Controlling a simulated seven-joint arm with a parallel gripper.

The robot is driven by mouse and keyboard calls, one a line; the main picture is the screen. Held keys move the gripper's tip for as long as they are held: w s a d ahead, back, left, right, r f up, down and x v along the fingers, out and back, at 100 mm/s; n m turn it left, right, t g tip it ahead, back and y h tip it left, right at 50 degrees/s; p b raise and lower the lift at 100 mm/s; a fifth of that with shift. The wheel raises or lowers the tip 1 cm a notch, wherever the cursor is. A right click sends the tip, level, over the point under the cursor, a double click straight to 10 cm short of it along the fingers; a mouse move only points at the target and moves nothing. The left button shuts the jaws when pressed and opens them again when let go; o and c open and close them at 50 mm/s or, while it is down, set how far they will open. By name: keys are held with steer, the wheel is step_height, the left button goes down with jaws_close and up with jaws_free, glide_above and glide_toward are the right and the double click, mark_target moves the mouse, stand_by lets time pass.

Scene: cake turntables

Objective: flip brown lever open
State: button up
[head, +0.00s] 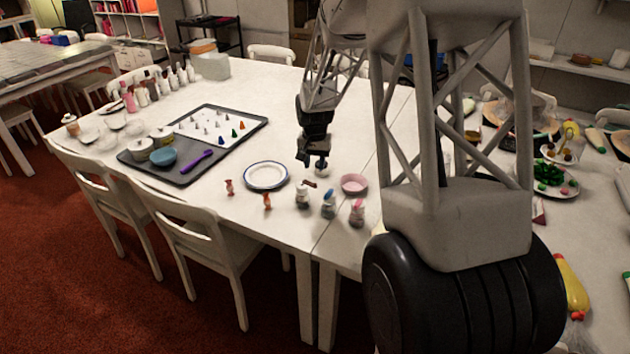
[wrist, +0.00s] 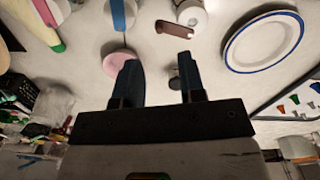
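The brown lever (head: 309,184) is a small flat bar by the top of a small white jar (head: 302,199) near the front of the table. In the wrist view the lever (wrist: 176,30) lies ahead of my fingertips, beside a white round jar (wrist: 192,14). I cannot tell how it is hinged. My gripper (head: 313,165) hangs just above and behind the lever, apart from it. In the wrist view my gripper (wrist: 158,62) has its two fingers spread with nothing held between them.
Jars with blue (head: 328,207) and pink (head: 357,214) tops stand to the right. A dark tray (head: 183,176) lies further left. The table behind my gripper is mostly clear.

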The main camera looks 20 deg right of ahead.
mark_target(310, 183)
steer(key=shift+f, duration=3.65)
jaws_close()
